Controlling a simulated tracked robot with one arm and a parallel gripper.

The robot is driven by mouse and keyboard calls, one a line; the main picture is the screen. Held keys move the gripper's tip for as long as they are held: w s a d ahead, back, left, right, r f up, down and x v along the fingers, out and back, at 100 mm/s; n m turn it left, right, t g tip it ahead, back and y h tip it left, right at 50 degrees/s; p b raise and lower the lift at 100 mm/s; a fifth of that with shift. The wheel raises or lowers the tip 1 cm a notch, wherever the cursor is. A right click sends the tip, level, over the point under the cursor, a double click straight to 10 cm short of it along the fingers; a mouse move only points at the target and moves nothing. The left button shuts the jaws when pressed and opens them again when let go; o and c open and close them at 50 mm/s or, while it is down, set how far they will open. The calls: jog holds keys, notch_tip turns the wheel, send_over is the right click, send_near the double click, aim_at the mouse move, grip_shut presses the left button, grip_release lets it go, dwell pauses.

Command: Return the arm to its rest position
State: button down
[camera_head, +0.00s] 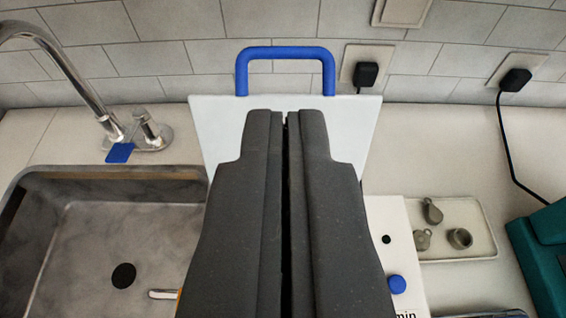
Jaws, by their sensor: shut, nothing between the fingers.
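My gripper (287,116) fills the lower middle of the head camera view. Its two dark grey fingers lie side by side with only a thin dark line between them, so it is shut and holds nothing. Its tips lie in front of a white board (210,122) with a blue handle (286,52) on its top edge. I cannot tell whether the tips touch the board. The fingers hide the middle of the board and much of the counter below it.
A sink (60,240) with a chrome tap (60,55) is at left, a blue piece (120,153) by the tap. At right are a white panel with a blue knob (397,284), a tray (480,250) with small grey pots and a teal object (545,255). Tiled wall with plugs behind.

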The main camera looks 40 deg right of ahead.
jog(key=shift+s+a, duration=0.1)
jog(key=shift+s, duration=0.05)
jog(key=a+r+n+t+y+b, duration=0.2)
jog(key=a+r+y+b, duration=0.25)
jog(key=a+r, duration=0.4)
jog(key=a+r+n+t+y+b, duration=0.3)
jog(key=a+r+y+b, duration=0.15)
jog(key=r, duration=0.65)
jog(key=s+a+r+n+g+b, duration=0.1)
jog(key=s+r+b, duration=0.5)
jog(key=s, duration=1)
notch_tip(320, 180, up, 4)
jog(key=shift+s+a+f+n+h, duration=0.25)
jog(key=shift+a+n+h, duration=0.15)
jog(key=shift+a+n, duration=0.15)
jog(key=shift+a, duration=0.2)
